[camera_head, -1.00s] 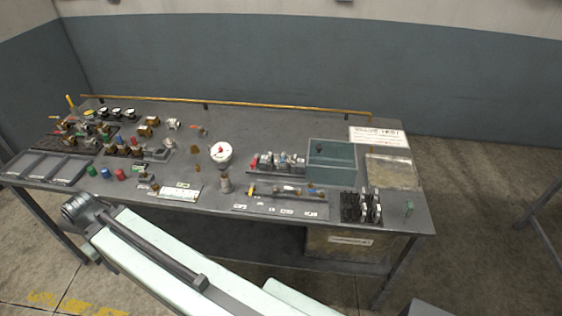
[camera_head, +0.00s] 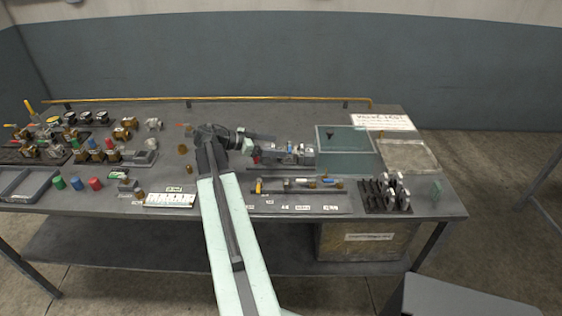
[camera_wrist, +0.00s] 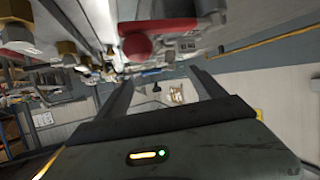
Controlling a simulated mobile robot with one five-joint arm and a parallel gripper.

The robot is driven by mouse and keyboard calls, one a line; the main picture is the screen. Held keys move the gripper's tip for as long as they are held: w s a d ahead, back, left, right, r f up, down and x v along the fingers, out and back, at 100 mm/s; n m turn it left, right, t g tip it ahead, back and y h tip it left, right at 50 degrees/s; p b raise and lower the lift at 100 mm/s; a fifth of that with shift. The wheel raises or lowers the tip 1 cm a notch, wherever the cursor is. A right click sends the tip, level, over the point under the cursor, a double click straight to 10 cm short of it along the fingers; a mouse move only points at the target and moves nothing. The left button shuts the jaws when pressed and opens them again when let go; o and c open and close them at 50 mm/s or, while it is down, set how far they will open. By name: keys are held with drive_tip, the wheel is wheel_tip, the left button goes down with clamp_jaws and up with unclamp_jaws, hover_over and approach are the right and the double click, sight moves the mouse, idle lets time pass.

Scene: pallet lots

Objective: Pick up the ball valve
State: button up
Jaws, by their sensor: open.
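My gripper (camera_head: 264,140) is over the middle of the bench, beside a row of small metal fittings (camera_head: 300,154). In the wrist view its two dark fingers (camera_wrist: 162,80) are apart with nothing held between them. A red part (camera_wrist: 135,46) on a pale metal body shows close above the fingers in that tilted view. I cannot tell for certain which fitting is the ball valve. A blue-handled piece (camera_head: 290,148) sits in the row, and several valve-like fittings with coloured handles (camera_head: 28,132) stand at the far left. My arm hides part of the bench middle.
A teal bin (camera_head: 345,164) and a clear-topped tray (camera_head: 408,157) stand right of the fittings. A brass rail (camera_head: 230,99) runs along the back of the bench (camera_head: 430,208). Coloured cylinders (camera_head: 76,183) stand at left.

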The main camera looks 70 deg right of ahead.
sight(288, 146)
drive_tip(key=shift+b+x, duration=1.4)
drive_tip(key=shift+x, duration=2.5)
drive_tip(key=shift+w, duration=0.1)
clamp_jaws()
wheel_tip(288, 146, up, 10)
drive_tip(key=p, duration=1)
